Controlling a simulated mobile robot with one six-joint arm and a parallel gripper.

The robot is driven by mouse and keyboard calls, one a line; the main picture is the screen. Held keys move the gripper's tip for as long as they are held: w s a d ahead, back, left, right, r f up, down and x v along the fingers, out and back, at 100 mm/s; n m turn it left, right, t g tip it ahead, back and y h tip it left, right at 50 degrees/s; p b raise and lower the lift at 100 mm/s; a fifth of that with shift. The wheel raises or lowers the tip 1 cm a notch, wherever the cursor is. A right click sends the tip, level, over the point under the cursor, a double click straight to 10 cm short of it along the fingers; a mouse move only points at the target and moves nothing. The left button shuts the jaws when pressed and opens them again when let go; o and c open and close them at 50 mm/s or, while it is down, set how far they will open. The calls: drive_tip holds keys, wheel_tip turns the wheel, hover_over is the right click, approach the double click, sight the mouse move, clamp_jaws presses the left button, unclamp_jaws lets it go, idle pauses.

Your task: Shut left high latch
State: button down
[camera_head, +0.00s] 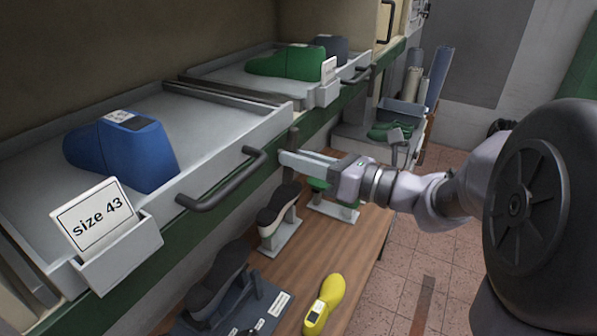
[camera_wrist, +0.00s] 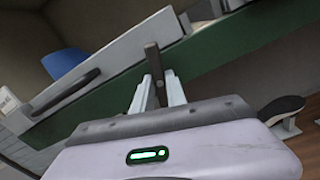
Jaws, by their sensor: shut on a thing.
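The latch (camera_wrist: 152,58) is a short dark bar at the right front corner of the left upper tray (camera_head: 232,145), by the green rail (camera_head: 207,220). In the wrist view it stands nearly upright, its upper end against the tray's pale front and its lower part between my fingertips. The fingers hide the latch's lower end.
The left tray has a dark handle (camera_head: 225,185), a blue shoe last (camera_head: 125,150) and a "size 43" card (camera_head: 93,218). A right tray (camera_head: 225,72) holds a green last (camera_head: 287,63).

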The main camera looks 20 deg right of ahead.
drive_tip(key=shift+n+b, duration=1.4)
drive_tip(key=shift+n, duration=0.3)
drive_tip(key=c, duration=1.3)
unclamp_jaws()
drive_tip(key=shift+c, duration=0.2)
drive_tip(key=b+v, duration=0.3)
drive_tip(key=v, duration=1.4)
drive_tip(key=shift+d, duration=0.2)
drive_tip(key=shift+s, duration=0.15)
